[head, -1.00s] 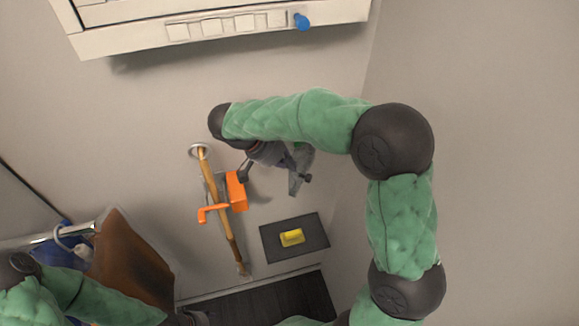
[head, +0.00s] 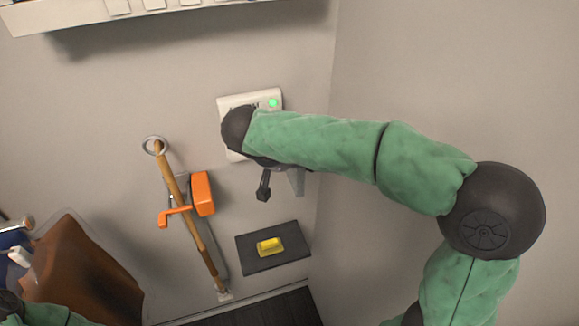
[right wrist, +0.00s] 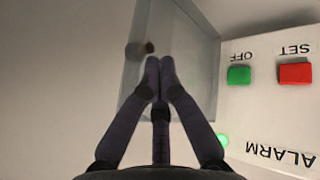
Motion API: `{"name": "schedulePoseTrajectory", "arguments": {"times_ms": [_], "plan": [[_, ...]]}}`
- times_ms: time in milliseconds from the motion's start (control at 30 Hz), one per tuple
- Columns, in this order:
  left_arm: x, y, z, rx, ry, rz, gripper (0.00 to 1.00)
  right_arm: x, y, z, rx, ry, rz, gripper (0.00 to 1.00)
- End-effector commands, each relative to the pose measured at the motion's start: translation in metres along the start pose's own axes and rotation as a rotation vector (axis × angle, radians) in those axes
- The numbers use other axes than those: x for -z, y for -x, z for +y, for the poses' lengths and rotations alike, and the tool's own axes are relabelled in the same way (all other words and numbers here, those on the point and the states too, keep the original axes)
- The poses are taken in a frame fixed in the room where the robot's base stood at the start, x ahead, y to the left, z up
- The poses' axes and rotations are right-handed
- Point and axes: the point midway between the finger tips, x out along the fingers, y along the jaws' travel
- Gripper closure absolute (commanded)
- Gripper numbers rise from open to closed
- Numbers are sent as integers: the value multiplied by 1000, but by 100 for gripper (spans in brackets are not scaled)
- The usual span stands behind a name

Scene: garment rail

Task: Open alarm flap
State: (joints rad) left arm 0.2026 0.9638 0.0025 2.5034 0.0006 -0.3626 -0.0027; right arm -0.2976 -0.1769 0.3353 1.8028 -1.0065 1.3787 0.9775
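The white alarm panel (head: 228,106) is on the wall in the head view, partly hidden behind my right arm; its green light (head: 273,103) shows. In the right wrist view the panel appears upside down, with a green OFF button (right wrist: 239,75) and a red SET button (right wrist: 295,74) uncovered. A clear flap (right wrist: 200,60) is left of the buttons there; I cannot tell its exact angle. My right gripper (right wrist: 160,70) has its fingertips together, in front of the flap in that picture. Nothing shows between them; contact is unclear. My left gripper is out of view.
A wooden-handled tool (head: 185,215) hangs on the wall with an orange holder (head: 202,193). A dark mat (head: 290,257) with a yellow block (head: 270,247) is below the panel. A brown garment (head: 75,270) is at lower left. A side wall is close on the right.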

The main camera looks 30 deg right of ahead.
Motion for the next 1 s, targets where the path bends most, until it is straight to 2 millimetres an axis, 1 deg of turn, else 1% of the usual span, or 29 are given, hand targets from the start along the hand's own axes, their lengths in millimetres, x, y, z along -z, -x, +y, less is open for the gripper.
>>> {"name": "schedulePoseTrajectory", "arguments": {"times_ms": [567,667,767,867,1000], "plan": [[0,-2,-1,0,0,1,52,0,-1,2,-1,-2,-1,100],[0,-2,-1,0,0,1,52,0,1,2,-1,-2,-1,100],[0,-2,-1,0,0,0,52,1,10,2,1,-2,1,100],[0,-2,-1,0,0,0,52,1,25,1,2,-1,2,100],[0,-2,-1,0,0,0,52,1,54,1,2,-1,3,100]]}}
